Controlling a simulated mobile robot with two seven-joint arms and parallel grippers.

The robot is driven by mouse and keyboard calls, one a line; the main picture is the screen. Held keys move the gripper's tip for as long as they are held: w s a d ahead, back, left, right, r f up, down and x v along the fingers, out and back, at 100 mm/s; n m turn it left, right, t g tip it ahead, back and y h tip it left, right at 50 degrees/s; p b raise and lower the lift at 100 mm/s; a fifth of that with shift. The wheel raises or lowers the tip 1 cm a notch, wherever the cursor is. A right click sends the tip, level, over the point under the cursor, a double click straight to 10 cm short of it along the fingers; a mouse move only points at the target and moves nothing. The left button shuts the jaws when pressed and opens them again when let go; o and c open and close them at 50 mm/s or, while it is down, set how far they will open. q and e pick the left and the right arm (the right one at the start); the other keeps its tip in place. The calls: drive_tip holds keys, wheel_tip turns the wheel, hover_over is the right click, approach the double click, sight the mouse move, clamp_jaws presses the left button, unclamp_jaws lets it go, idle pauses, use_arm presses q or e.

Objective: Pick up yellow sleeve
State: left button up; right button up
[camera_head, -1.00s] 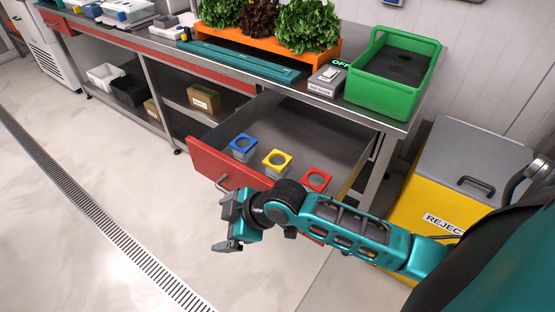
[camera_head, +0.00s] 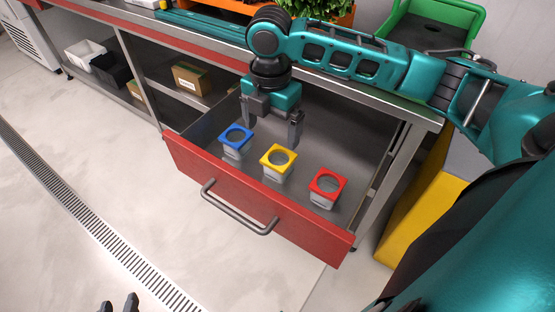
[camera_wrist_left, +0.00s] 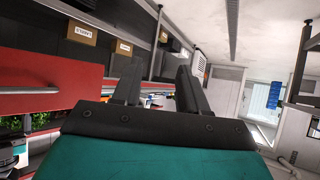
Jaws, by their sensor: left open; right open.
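The yellow sleeve (camera_head: 278,162) stands upright in the open drawer (camera_head: 250,210), between the blue sleeve (camera_head: 236,141) and the red sleeve (camera_head: 327,188). Each has a square coloured top with a round opening and a pale body. My right gripper (camera_head: 271,132) points down over the drawer, just behind the yellow sleeve in the picture. Its fingers are apart and nothing shows between them. My left gripper (camera_head: 119,304) shows only as two separated fingertips at the bottom edge. In the left wrist view its open, empty fingers (camera_wrist_left: 158,85) face the room.
The bench (camera_head: 420,118) stands above the drawer, with a green tray (camera_head: 440,30) at its right end. Shelves to the left hold cardboard boxes (camera_head: 191,78). A yellow bin (camera_head: 410,215) stands right of the drawer. The floor in front is clear.

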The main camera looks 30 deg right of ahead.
sight(273, 152)
wheel_tip(273, 152, down, 8)
drive_tip(key=shift+s+r+b, duration=0.1)
drive_tip(key=shift+b, duration=0.85)
drive_tip(key=f, duration=0.1)
drive_tip(key=f+b, duration=0.1)
drive_tip(key=f, duration=0.1)
drive_tip(key=d+f, duration=0.1)
drive_tip(key=f, duration=0.1)
drive_tip(key=shift+s+f+b, duration=0.1)
drive_tip(key=shift+s+b, duration=0.1)
drive_tip(key=shift+b, duration=0.2)
use_arm(q)
drive_tip(key=shift+w+d+f, duration=0.1)
drive_tip(key=shift+d+f, duration=0.15)
drive_tip(key=shift+f, duration=0.35)
drive_tip(key=shift+d+f, duration=0.25)
drive_tip(key=shift+f, duration=0.35)
use_arm(e)
drive_tip(key=c, duration=1)
